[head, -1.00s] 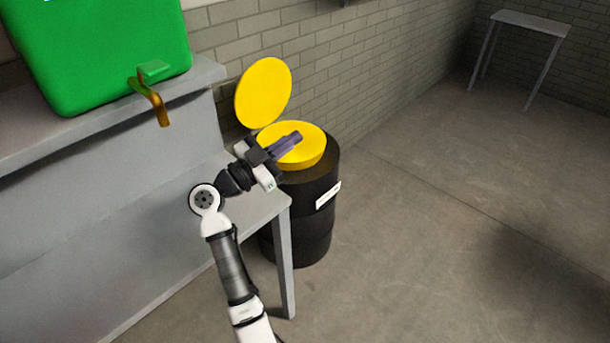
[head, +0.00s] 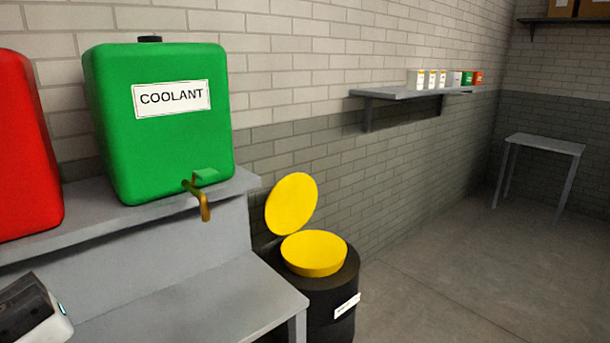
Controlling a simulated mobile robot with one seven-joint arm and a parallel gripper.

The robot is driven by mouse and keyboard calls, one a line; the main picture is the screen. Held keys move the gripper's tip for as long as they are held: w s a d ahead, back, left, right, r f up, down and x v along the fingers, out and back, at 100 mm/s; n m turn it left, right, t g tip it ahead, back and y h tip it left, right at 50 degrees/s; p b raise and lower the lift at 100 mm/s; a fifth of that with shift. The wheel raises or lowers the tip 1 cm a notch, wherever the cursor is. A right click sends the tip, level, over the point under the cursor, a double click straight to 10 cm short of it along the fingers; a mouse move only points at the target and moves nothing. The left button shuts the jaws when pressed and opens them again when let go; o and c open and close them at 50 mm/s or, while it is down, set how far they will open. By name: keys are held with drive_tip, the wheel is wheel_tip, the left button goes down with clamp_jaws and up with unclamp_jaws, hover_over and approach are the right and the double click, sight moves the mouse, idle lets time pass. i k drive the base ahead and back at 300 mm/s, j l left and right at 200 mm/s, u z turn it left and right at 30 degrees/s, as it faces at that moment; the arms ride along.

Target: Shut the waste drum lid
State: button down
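The waste drum (head: 335,287) is black with a white label and stands beside the grey bench, near the wall. A yellow funnel-like top (head: 313,256) sits on it. The yellow round lid (head: 291,204) stands raised and tilted behind the funnel, on the wall side, so it is open. The lower part of the drum is cut off by the frame and partly behind the bench. Only a white and dark piece of my arm shows at the lower left corner. My gripper's fingertips are not in view.
A wall shelf (head: 400,94) holds several small containers. A small table (head: 545,146) stands far right. The floor right of the drum is clear.

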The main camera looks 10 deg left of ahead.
sight(291, 203)
drive_tip(key=i+l+z, duration=0.2)
drive_tip(key=i+z, duration=0.25)
drive_tip(key=i+l+z, duration=0.1)
drive_tip(key=i+z, duration=0.35)
drive_tip(key=i+l, duration=0.1)
drive_tip(key=i, duration=0.35)
drive_tip(key=i+l, duration=0.15)
drive_tip(key=i, duration=0.35)
drive_tip(key=i+j+u, duration=0.1)
drive_tip(key=u, duration=0.3)
drive_tip(key=i+u, duration=0.25)
drive_tip(key=u, duration=0.15)
drive_tip(key=i+u, duration=0.2)
drive_tip(key=u, duration=0.25)
drive_tip(key=i+j+u, duration=0.1)
drive_tip(key=u, duration=0.15)
drive_tip(key=i+u, duration=0.25)
drive_tip(key=i, duration=0.1)
